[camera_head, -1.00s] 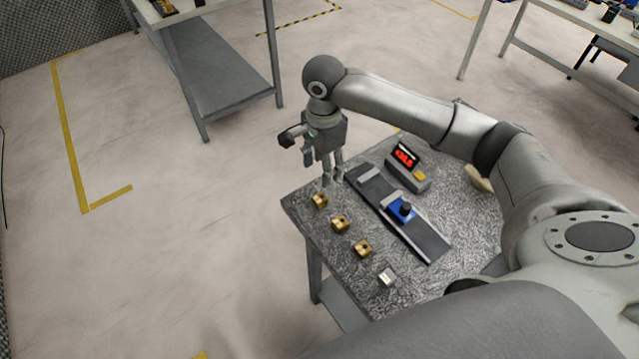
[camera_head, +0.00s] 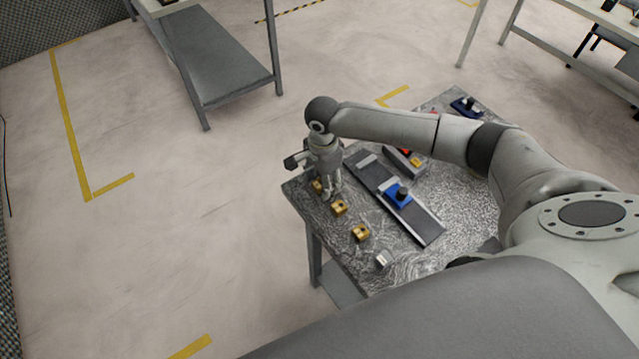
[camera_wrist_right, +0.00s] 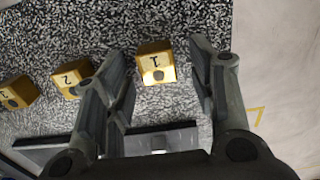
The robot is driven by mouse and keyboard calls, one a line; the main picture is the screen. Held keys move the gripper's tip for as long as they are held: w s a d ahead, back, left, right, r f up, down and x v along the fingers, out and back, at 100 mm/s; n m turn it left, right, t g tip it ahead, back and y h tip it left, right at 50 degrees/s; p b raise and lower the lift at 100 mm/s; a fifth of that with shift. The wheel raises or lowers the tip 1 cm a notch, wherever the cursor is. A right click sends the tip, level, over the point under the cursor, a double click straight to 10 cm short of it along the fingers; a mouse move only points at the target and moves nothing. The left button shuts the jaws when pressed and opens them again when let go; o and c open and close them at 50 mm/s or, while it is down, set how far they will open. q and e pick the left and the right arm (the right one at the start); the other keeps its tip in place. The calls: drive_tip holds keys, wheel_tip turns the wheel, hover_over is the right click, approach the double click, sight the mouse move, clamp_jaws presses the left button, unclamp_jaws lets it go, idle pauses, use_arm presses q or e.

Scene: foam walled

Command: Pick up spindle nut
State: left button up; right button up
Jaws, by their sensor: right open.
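Several golden blocks stand in a row along the table's left edge, and I take these for the spindle nuts. The block marked 1 (camera_wrist_right: 157,66) is at the row's far end, and in the head view (camera_head: 317,186) the gripper partly hides it. Blocks 2 (camera_wrist_right: 73,77) and 3 (camera_wrist_right: 18,93) follow; they also show in the head view (camera_head: 339,208) (camera_head: 361,232). My right gripper (camera_head: 329,193) is low over the table. In the wrist view its fingers (camera_wrist_right: 162,72) are apart on either side of block 1, with gaps visible. My left gripper is out of view.
A silver-white block (camera_head: 382,259) ends the row. A dark rail (camera_head: 424,224) with a blue slider (camera_head: 397,196) lies to the right. A grey display device (camera_head: 407,162) stands behind it, partly covered by my arm. A blue-and-black item (camera_head: 466,106) is at the far corner.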

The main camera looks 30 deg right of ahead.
drive_tip(key=c, duration=0.5)
drive_tip(key=shift+r, duration=0.1)
clamp_jaws()
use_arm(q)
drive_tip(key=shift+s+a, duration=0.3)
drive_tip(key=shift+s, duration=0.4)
use_arm(e)
drive_tip(key=shift+r, duration=0.45)
wheel_tip(320, 180, up, 2)
drive_tip(key=shift+r, duration=0.15)
use_arm(q)
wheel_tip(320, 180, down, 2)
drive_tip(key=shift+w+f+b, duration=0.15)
drive_tip(key=shift+b, duration=0.95)
use_arm(e)
drive_tip(key=s+a+r, duration=0.4)
drive_tip(key=s+r, duration=0.5)
drive_tip(key=s, duration=0.4)
drive_tip(key=shift+s+a+r, duration=0.2)
drive_tip(key=shift+r, duration=0.2)
